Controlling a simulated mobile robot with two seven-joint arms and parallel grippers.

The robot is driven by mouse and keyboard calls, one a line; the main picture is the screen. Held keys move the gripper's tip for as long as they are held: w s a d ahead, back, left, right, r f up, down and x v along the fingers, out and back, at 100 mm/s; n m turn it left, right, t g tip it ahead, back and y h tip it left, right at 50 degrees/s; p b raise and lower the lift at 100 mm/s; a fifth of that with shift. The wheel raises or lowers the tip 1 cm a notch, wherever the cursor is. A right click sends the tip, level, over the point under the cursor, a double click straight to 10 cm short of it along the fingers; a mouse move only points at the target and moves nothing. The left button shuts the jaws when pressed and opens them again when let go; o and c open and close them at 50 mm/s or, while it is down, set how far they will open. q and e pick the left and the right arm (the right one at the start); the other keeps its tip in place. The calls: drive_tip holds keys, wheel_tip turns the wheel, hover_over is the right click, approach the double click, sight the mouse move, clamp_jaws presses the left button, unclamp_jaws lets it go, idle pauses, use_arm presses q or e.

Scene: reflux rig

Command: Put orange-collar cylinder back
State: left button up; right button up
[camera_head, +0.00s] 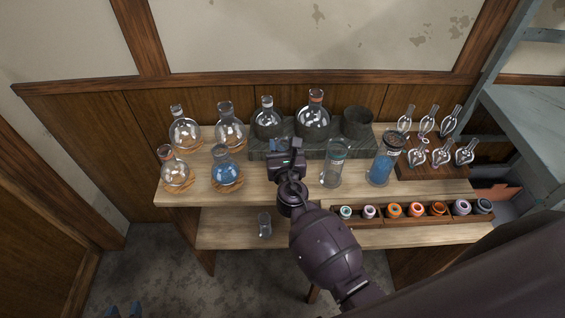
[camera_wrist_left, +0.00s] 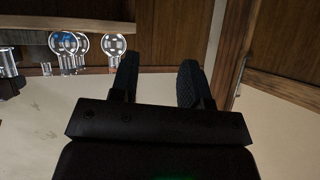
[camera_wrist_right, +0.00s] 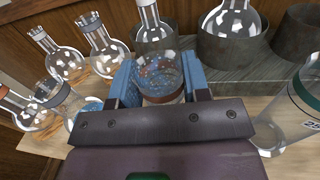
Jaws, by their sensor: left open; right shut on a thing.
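My right gripper (camera_head: 286,158) is above the upper shelf, in front of the dark stone block. In the right wrist view, its blue fingers (camera_wrist_right: 160,82) are shut on a clear glass cylinder with an orange-brown collar (camera_wrist_right: 165,97). In the head view my gripper largely hides this cylinder, and I cannot tell whether its base touches the shelf. My left gripper (camera_wrist_left: 155,82) is open and empty, away from the shelf. Only its blue fingertips (camera_head: 124,311) show at the bottom left of the head view.
A green-collar cylinder (camera_head: 333,168) and a blue-filled cylinder (camera_head: 382,166) stand right of my right gripper. A blue-filled flask (camera_head: 227,175) and other round flasks stand left. Flasks and a dark empty pot (camera_head: 357,121) sit on the stone block (camera_head: 262,151). A small glass (camera_head: 264,225) stands lower.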

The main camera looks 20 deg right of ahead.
drive_tip(key=shift+f, duration=0.55)
wheel_tip(320, 180, down, 4)
drive_tip(key=shift+b, duration=1.2)
drive_tip(key=shift+f, duration=0.1)
drive_tip(key=o, duration=1.3)
drive_tip(key=shift+c, duration=0.2)
